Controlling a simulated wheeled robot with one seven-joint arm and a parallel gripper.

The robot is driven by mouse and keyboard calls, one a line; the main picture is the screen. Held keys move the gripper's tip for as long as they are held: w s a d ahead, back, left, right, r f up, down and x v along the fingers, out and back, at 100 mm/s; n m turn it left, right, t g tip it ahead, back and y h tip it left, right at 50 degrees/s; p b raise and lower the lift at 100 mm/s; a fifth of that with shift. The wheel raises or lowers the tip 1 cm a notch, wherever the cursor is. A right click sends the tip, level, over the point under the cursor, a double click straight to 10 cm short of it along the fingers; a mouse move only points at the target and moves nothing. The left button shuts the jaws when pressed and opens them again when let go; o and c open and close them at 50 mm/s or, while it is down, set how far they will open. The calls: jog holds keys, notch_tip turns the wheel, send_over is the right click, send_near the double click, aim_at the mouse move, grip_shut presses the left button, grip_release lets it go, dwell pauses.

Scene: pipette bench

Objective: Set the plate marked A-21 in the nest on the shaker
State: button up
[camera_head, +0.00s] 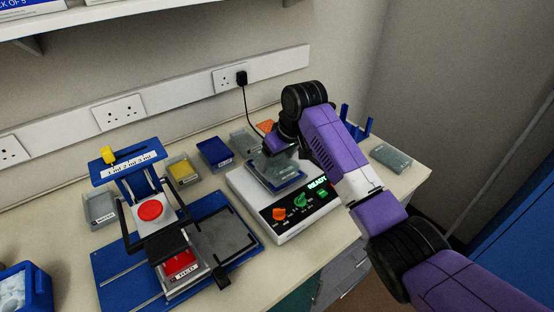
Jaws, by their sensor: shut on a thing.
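The shaker (300,213) is a white box with orange and green knobs and a green READY display. The nest (283,187) on its top is blue-edged. A grey, clear-looking plate (267,166) is at the nest, below my gripper (281,150). My gripper reaches down from the right and is shut on this plate. The arm hides part of the plate and the fingertips. I see no readable A-21 mark on it, and cannot tell whether it rests in the nest or is held just above it.
Left of the shaker stands a blue press frame (125,168) with a red knob and a red-filled tray (180,263). Behind are a yellow-filled box (183,170), a blue box (214,152) and a grey box (244,141). Another grey plate (390,157) lies near the right bench edge.

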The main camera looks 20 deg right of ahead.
jog(key=shift+f, duration=0.55)
jog(key=shift+f, duration=0.25)
jog(key=o, duration=1.3)
jog(key=shift+o, duration=0.2)
jog(key=shift+r, duration=0.55)
jog(key=b+v, duration=0.1)
jog(key=v, duration=1)
jog(key=shift+s+r, duration=0.2)
